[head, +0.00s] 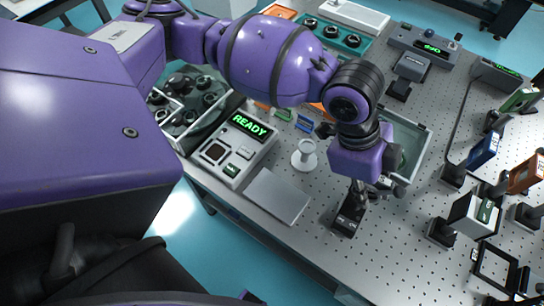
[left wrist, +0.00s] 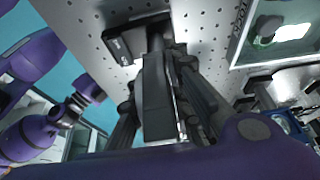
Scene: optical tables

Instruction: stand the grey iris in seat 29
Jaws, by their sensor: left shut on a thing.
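My left gripper (head: 360,188) points down over the front part of the perforated table. In the left wrist view its fingers (left wrist: 163,75) are closed around a dark grey upright thing (left wrist: 158,100), which I take as the grey iris. Its opening is hidden, and in the head view the gripper covers most of it. A black base (head: 347,222) with pale markings lies directly below the gripper; it also shows in the left wrist view (left wrist: 130,38). I cannot read its number or tell whether the iris touches it. My right gripper is out of view.
A READY console (head: 236,150), a flat grey plate (head: 276,195) and a white round stand (head: 304,154) lie left of the gripper. A clear-walled tray (head: 412,160) is close behind it. Several mounted optics, including a white one (head: 474,216), crowd the right side.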

